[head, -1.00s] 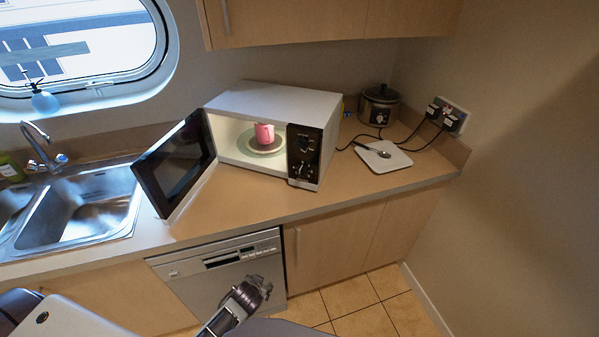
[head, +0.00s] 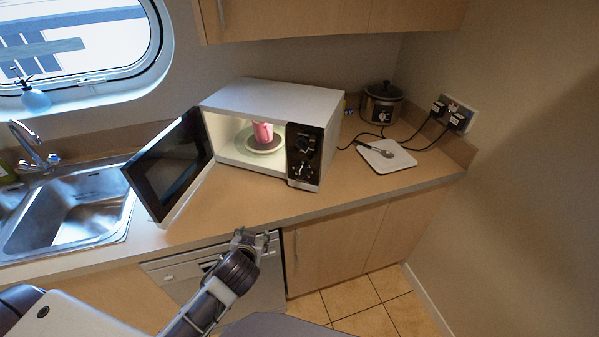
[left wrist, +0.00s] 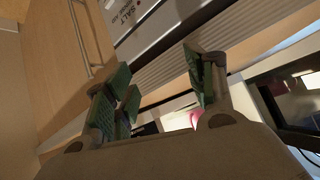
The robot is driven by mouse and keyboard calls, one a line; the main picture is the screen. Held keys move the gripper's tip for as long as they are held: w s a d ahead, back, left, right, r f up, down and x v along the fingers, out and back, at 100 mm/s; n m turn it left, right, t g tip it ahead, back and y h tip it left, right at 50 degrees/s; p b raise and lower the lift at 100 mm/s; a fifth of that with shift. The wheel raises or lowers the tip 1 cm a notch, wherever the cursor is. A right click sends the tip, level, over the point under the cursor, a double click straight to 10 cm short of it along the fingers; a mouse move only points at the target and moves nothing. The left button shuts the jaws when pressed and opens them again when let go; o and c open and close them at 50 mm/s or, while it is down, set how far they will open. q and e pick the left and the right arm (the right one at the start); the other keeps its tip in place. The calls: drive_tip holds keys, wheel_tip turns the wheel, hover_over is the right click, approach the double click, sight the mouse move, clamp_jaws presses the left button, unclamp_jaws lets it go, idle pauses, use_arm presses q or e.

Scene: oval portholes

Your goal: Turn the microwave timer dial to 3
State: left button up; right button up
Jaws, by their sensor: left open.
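The white microwave (head: 270,99) stands on the counter with its door (head: 172,165) swung open to the left. Its black control panel (head: 304,154) is at the right of the front, with a dial at the top and another dial (head: 304,166) lower down; their settings are too small to read. A pink mug (head: 263,132) stands on a plate inside. My left gripper (head: 257,238) is in front of the counter edge, below and apart from the microwave. In the left wrist view its green-padded fingers (left wrist: 165,88) are spread, with nothing between them. My right gripper is not in view.
The counter (head: 245,204) is clear in front of the microwave. A slow cooker (head: 382,103), a white board (head: 386,156) with a spoon and black cables are to its right. The sink (head: 75,215) is at the left, and a dishwasher (head: 180,272) is below the counter.

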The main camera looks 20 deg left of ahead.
use_arm(q)
drive_tip(key=w+d+r+m+t+h, duration=0.2)
drive_tip(key=w+d+r+t+h, duration=0.2)
drive_tip(key=r, duration=0.7)
drive_tip(key=w+d+t, duration=0.2)
drive_tip(key=d+t, duration=0.2)
drive_tip(key=shift+r+t+h, duration=0.15)
drive_tip(key=shift+t+h, duration=0.15)
drive_tip(key=shift+a, duration=0.1)
drive_tip(key=shift+w, duration=0.25)
drive_tip(key=p, duration=0.2)
approach(300, 172)
drive_tip(key=shift+w, duration=0.9)
drive_tip(key=shift+w+d+p, duration=0.15)
drive_tip(key=shift+w+p, duration=0.5)
drive_tip(key=shift+w, duration=1.35)
drive_tip(key=shift+w+d+p, duration=0.15)
drive_tip(key=shift+w+p, duration=0.45)
drive_tip(key=shift+w, duration=1.45)
drive_tip(key=shift+c, duration=0.2)
drive_tip(key=c, duration=0.9)
